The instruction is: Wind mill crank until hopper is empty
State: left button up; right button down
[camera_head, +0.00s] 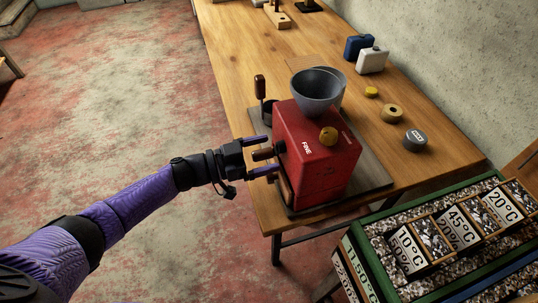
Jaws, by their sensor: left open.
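A red mill (325,165) marked "FINE" stands on a dark board (372,180) near the table's front end. A grey bowl-shaped hopper (318,92) sits on top; its inside looks grey, and I cannot tell whether anything is in it. A short brown wooden piece (262,155), apparently the crank handle, juts from the mill's left side near a dark hub. My left gripper (270,155) is open, with one purple finger above the brown piece and one below; contact is unclear. The rest of the crank is hard to make out. My right gripper is not in view.
A wooden-handled tool (260,87) stands beside a dark cup behind the mill. Blue and white containers (372,60) and small round items (392,113) lie along the wall side. A green-framed crate (380,265) stands front right.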

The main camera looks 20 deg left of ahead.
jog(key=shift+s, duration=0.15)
pick_arm(q)
jog(key=shift+s+a, duration=0.25)
jog(key=shift+a, duration=0.1)
jog(key=p+v, duration=0.1)
jog(key=v, duration=0.6)
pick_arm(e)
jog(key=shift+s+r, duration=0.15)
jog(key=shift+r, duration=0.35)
